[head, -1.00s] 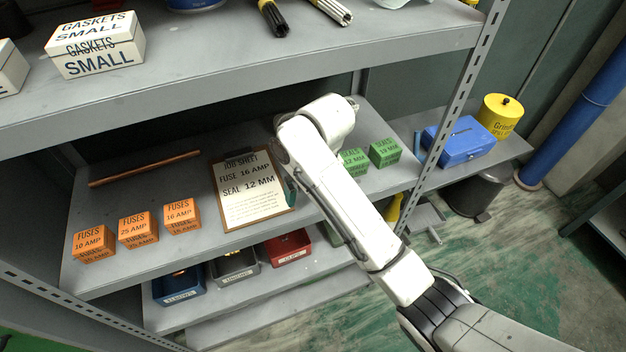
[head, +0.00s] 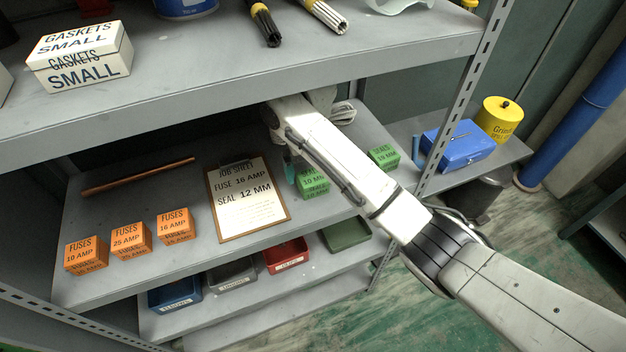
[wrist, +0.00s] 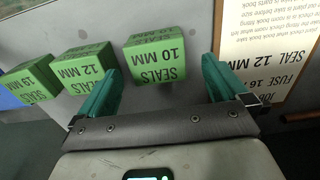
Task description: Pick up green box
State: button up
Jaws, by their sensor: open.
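Three green seal boxes stand in a row on the middle shelf. In the wrist view the 10 MM box (wrist: 156,60) lies ahead between my open fingers; the 12 MM box (wrist: 90,67) is just left of the left finger, and the 19 MM box (wrist: 32,82) is farther left. My gripper (wrist: 160,66) is open and empty, with teal fingers. In the head view the 10 MM box (head: 312,184) and the 19 MM box (head: 383,157) show on either side of my arm, which hides the 12 MM box and most of the gripper.
A job sheet (head: 247,200) reading fuse 16 AMP, seal 12 MM lies left of the green boxes. Three orange fuse boxes (head: 130,240) stand farther left, near a brown rod (head: 138,175). The upper shelf (head: 230,75) overhangs from above. Bins, including a red one (head: 286,254), sit below.

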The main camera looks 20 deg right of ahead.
aim_at(313, 176)
jog(key=shift+s+d+f+p, duration=0.15)
jog(key=shift+f+p, duration=0.15)
jog(key=shift+f, duration=1.65)
jog(key=shift+c, duration=0.3)
jog(key=c, duration=1)
jog(key=shift+o, duration=0.2)
jog(key=shift+r, duration=0.1)
